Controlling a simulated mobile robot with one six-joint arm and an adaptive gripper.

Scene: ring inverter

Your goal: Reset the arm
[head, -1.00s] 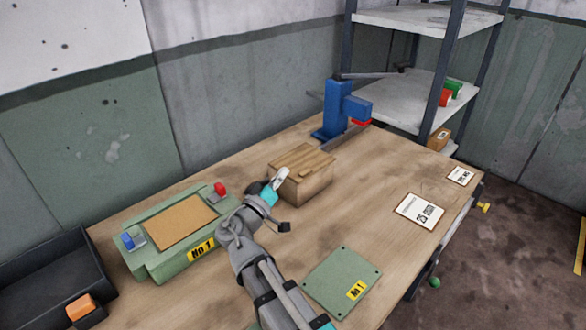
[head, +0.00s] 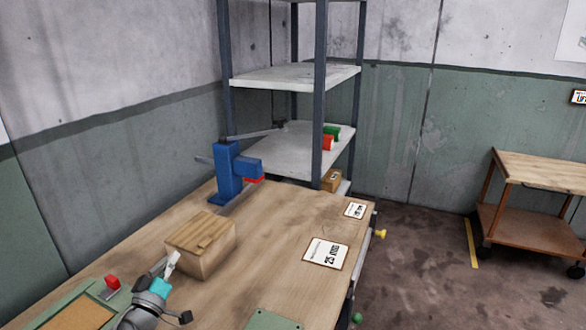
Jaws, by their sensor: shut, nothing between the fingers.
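My gripper (head: 172,264) is at the lower left of the head view, above the workbench (head: 275,230). Its fingers look closed, with nothing seen between them. It is close to the front left side of a wooden box (head: 205,264) with a plank lid; I cannot tell whether it touches the box. Only the end of my arm shows, by the bottom edge. The rest of the arm is out of view.
A green unit with a red knob (head: 112,281) is left of my gripper. A blue press (head: 230,173) stands behind the box. White cards (head: 326,253) lie on the right. Shelves (head: 296,77) stand behind. A wooden cart (head: 545,168) is at far right, with open floor before it.

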